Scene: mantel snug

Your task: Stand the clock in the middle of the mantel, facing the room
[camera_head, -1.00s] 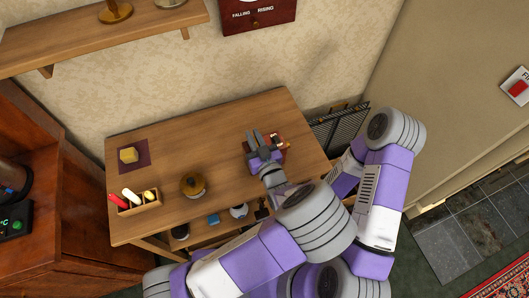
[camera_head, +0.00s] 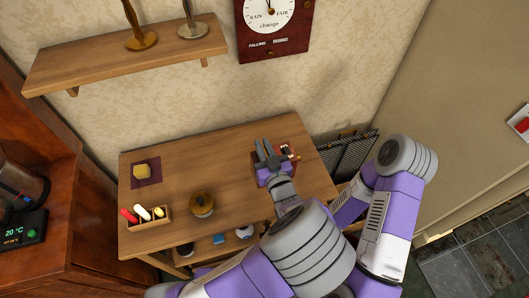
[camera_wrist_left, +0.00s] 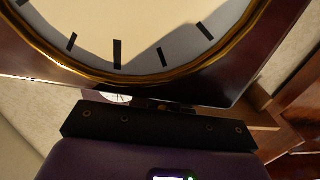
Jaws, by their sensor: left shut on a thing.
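The clock fills the top of the left wrist view (camera_wrist_left: 150,45): a pale dial with black marks, a gold rim and a dark red-brown case, very close to the palm. In the head view, a small dark red part of it (camera_head: 292,152) shows around my left gripper (camera_head: 265,150), over the right part of the table. The gripper is shut on the clock; gripper and arm hide much of it there. I cannot tell its exact tilt. The mantel (camera_head: 80,66) is the wooden wall shelf at upper left. My right gripper is not in view.
A gold candlestick (camera_head: 140,38) and a silver one (camera_head: 193,27) stand on the mantel; its left part looks clear. A barometer (camera_head: 272,46) hangs right of it.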

